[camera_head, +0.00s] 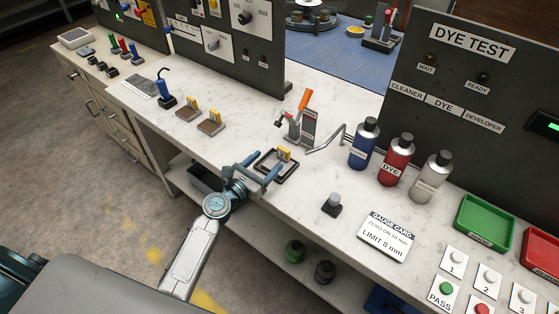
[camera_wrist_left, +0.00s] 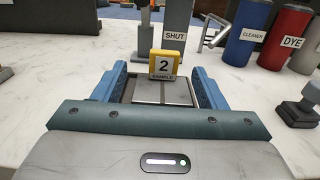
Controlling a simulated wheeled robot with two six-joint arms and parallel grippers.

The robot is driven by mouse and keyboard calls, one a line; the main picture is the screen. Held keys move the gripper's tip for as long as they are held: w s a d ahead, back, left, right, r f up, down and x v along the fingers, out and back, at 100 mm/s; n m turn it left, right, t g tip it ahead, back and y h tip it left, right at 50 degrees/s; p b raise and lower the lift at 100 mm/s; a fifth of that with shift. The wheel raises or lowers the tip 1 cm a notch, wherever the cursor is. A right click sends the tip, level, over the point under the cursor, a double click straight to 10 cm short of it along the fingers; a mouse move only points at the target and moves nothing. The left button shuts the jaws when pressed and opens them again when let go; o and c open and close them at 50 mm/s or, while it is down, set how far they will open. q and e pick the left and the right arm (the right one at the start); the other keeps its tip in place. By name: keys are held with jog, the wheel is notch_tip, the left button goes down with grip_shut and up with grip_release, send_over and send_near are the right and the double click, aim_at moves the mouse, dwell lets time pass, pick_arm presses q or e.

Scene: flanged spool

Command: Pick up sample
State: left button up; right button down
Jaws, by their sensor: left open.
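The sample (camera_head: 284,154) is a grey plate with an upright yellow tag. In the left wrist view the tag (camera_wrist_left: 167,63) reads "2 SAMPLE", and the plate (camera_wrist_left: 162,92) lies between my fingers. It sits in a dark square frame (camera_head: 263,174) on the white bench. My left gripper (camera_head: 272,164) is open, low over the near side of the frame, one blue finger on each side of the plate. Gaps show between plate and fingers in the wrist view. My right gripper is in neither view.
A clamp with an orange handle (camera_head: 305,99) and a "SHUT" sign (camera_wrist_left: 174,36) stands just behind the sample. Blue (camera_head: 365,143), red (camera_head: 397,160) and grey (camera_head: 430,177) bottles stand to the right. Two more yellow-tagged plates (camera_head: 210,124) lie to the left.

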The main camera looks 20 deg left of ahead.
aim_at(282, 151)
pick_arm(q)
jog(key=x, duration=0.4)
jog(key=p+x, duration=0.1)
jog(key=x, duration=0.1)
jog(key=shift+s+d, duration=0.1)
jog(key=shift+d, duration=0.2)
jog(key=shift+w+d+f, duration=0.1)
jog(key=shift+w+f, duration=0.05)
jog(key=shift+w, duration=0.15)
jog(key=shift+s, duration=0.1)
jog(key=shift+c, duration=0.4)
jog(key=c, duration=0.3)
grip_shut()
